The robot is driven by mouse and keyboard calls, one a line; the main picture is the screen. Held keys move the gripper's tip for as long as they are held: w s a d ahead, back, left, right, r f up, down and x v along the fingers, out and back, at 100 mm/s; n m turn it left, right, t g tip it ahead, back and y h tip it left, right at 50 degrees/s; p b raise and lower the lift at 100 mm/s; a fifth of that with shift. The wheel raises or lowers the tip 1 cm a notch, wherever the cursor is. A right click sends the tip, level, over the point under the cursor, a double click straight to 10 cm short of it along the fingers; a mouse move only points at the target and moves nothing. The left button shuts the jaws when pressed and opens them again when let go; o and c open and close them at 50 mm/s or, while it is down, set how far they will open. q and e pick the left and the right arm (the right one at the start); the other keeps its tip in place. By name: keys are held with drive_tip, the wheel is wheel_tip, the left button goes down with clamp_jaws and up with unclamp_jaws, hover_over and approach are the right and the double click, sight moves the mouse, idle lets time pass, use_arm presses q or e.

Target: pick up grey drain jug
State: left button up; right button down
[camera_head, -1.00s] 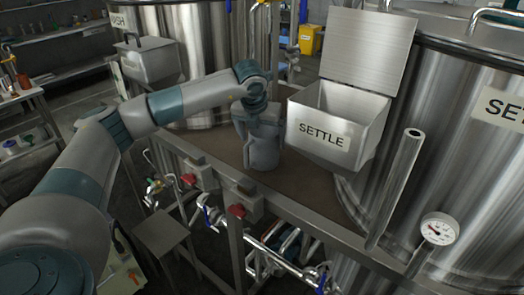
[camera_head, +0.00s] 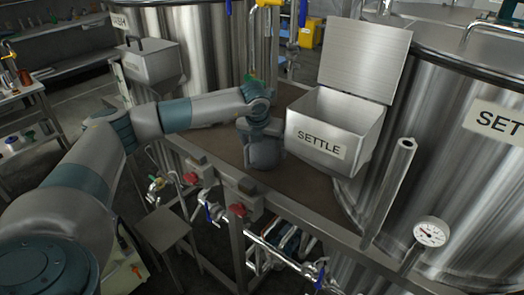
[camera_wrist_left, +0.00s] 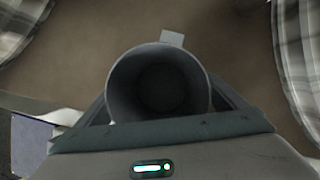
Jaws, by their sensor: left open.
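The grey drain jug (camera_head: 266,154) stands on the brown bench top, just left of the bin marked SETTLE. In the left wrist view I look down into its round open mouth (camera_wrist_left: 160,88), with a small tab on its far side. My left gripper (camera_head: 256,128) is at the jug and hides part of its upper body in the head view. Its fingers are open, one on each side of the jug in the left wrist view. I cannot tell whether they touch it. My right gripper is not in view.
The open metal SETTLE bin (camera_head: 334,135) stands close on the right of the jug. A large steel tank (camera_head: 450,160) with a dial gauge (camera_head: 431,233) is at right. Another steel tank (camera_head: 205,60) stands behind.

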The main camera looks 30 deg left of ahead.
use_arm(q)
drive_tip(key=c, duration=1.2)
drive_tip(key=shift+r, duration=0.1)
drive_tip(key=shift+r+b, duration=0.45)
drive_tip(key=shift+r, duration=0.05)
drive_tip(key=shift+r+b, duration=1.75)
drive_tip(key=shift+r, duration=2.7)
